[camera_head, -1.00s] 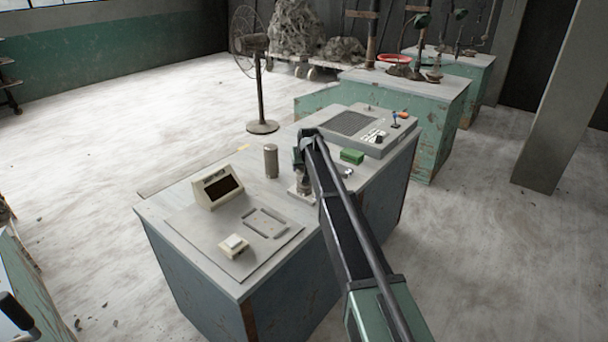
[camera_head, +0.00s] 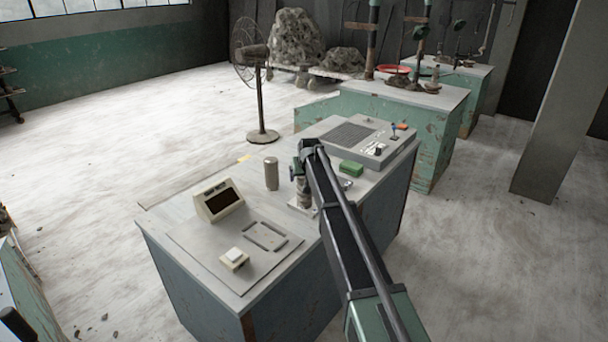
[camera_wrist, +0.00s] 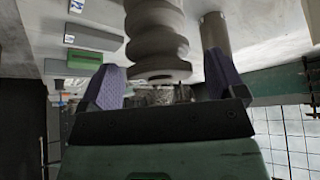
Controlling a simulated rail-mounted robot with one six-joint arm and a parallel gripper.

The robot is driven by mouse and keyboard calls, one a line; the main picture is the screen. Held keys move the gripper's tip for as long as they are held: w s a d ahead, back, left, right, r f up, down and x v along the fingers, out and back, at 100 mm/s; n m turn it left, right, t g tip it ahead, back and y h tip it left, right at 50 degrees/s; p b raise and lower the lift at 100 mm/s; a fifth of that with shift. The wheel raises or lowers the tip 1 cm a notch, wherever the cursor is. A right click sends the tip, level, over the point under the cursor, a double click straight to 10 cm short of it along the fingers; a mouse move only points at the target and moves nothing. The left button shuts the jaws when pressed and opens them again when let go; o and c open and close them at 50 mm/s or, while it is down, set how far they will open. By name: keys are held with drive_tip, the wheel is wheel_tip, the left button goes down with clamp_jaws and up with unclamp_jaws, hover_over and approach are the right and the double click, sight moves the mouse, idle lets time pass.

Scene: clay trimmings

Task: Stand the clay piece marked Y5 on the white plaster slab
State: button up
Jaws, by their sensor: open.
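A ribbed grey clay piece (camera_head: 304,195) stands upright on a pale square plate (camera_head: 298,207) on the near workbench. It also shows large in the upside-down wrist view (camera_wrist: 155,35). No mark can be read on it, so I cannot tell if it is Y5. My gripper (camera_wrist: 163,80) is open, with a purple-padded finger to each side of the ribbed piece's end in that view; contact is not clear. In the head view my gripper (camera_head: 298,170) is at the piece's top, partly hidden by my arm. I cannot tell whether the pale plate is the plaster slab.
A plain grey cylinder (camera_head: 271,174) stands close left of the ribbed piece. A green block (camera_head: 351,169) and a grey console (camera_head: 368,141) are to the right. A beige display box (camera_head: 219,201) and a white-topped block (camera_head: 234,258) occupy the bench's left part.

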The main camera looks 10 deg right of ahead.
drive_tip(key=p+v, duration=0.6)
drive_tip(key=v, duration=0.3)
drive_tip(key=shift+s+r+p, duration=0.15)
drive_tip(key=shift+r+p, duration=0.15)
drive_tip(key=shift+p, duration=0.1)
drive_tip(key=s+f+g, duration=0.2)
drive_tip(key=s+g, duration=0.4)
drive_tip(key=s, duration=3.8)
drive_tip(key=shift+s, duration=0.3)
drive_tip(key=shift+f, duration=0.15)
